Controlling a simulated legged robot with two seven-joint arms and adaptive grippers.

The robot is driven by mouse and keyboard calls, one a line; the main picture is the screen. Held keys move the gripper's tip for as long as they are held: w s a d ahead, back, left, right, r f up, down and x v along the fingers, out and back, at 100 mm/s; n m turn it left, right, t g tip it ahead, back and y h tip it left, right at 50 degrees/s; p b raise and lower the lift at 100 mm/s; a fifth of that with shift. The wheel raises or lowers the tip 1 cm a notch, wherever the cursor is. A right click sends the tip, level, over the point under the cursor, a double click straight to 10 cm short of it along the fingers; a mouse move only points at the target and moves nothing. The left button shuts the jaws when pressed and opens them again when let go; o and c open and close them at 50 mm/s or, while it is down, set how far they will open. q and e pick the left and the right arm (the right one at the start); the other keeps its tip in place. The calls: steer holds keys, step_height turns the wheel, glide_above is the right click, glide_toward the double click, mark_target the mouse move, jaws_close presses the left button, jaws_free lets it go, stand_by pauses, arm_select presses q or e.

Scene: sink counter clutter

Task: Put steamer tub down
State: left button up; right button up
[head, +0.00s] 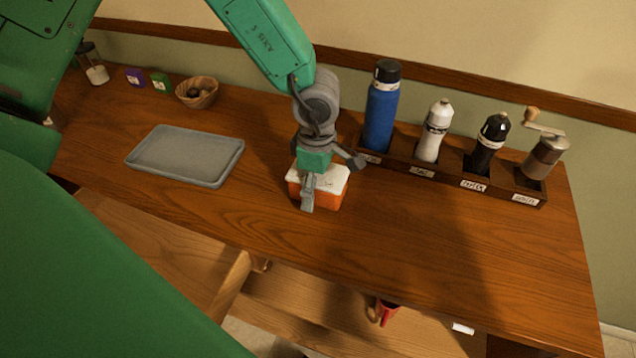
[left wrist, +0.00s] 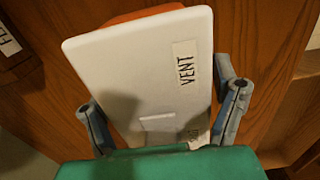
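The steamer tub (head: 325,192) is orange with a white lid and stands upright at the middle of the wooden counter; its base appears to be at the counter surface. In the left wrist view its white lid (left wrist: 150,75), labelled VENT, fills the middle, with a little orange showing at the top. My left gripper (head: 332,182) comes down over the tub, one finger on the near side and one on the far side. The far fingertip is partly hidden. My right gripper is not in view.
A grey tray (head: 187,157) lies left of the tub. A wooden rack (head: 450,178) behind right holds a blue bottle (head: 381,110), a white bottle (head: 434,132), a black bottle (head: 489,143) and a grinder (head: 543,157). A wooden bowl (head: 197,94) stands at the back. The front right counter is clear.

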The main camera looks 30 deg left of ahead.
arm_select(q)
steer(key=shift+w+d+r, duration=0.1)
steer(key=shift+d, duration=0.15)
steer(key=shift+d+r, duration=0.1)
steer(key=shift+r, duration=0.25)
steer(key=r, duration=0.3)
steer(key=r+p, duration=0.1)
steer(key=r, duration=0.6)
steer(key=shift+a+r+p, duration=0.15)
steer(key=shift+a+p, duration=0.1)
steer(key=shift+p, duration=0.1)
steer(key=shift+r, duration=0.45)
steer(key=shift+d, duration=0.2)
